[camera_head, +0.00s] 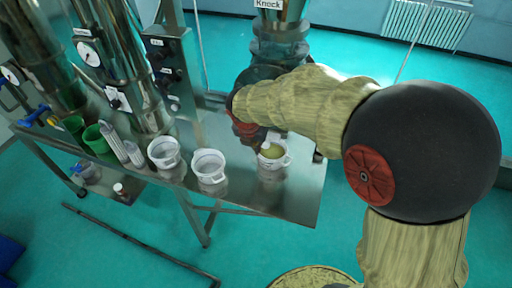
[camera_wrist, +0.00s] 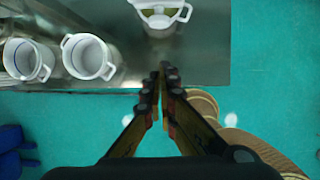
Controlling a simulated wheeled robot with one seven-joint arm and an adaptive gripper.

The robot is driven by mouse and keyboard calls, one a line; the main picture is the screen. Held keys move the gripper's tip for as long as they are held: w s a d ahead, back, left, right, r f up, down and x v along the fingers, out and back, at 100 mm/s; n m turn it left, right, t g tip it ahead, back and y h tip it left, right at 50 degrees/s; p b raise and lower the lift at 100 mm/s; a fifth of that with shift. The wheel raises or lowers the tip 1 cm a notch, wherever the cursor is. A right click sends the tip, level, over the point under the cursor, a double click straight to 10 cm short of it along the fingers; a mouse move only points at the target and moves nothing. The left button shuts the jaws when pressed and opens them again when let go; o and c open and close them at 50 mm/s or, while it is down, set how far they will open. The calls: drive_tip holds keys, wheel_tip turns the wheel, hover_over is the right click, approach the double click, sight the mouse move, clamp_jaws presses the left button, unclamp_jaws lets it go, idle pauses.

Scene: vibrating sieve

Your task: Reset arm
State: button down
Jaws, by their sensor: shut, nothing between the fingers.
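My gripper (camera_wrist: 162,85) is shut and empty in the wrist view, its fingertips close together just off the table's front edge. In the head view my arm reaches over the right part of the metal table, and the gripper itself is hidden behind the arm. A white handled pot (camera_head: 272,161) with yellowish contents stands on the table near the right end. It also shows at the top of the wrist view (camera_wrist: 160,22), beyond the fingertips and apart from them.
Two white pots (camera_head: 209,167) (camera_head: 164,153) stand to the left on the metal table (camera_head: 240,199). Green containers (camera_head: 97,139) and clear cylinders (camera_head: 133,153) stand further left. Metal columns with gauges (camera_head: 89,54) rise behind. A labelled machine (camera_head: 279,30) stands at the back.

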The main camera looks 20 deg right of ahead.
drive_tip(key=s+f+m+t+y+b, duration=0.1)
drive_tip(key=s+f+m+b, duration=0.5)
drive_tip(key=s+m+b, duration=0.6)
drive_tip(key=s+f+m+t+y+b, duration=0.1)
drive_tip(key=s+f+m+b, duration=0.6)
drive_tip(key=s+m+b, duration=0.5)
drive_tip(key=shift+s+d+m+b, duration=0.25)
drive_tip(key=shift+m+b, duration=1.05)
drive_tip(key=shift+m, duration=1.2)
drive_tip(key=shift+f, duration=0.1)
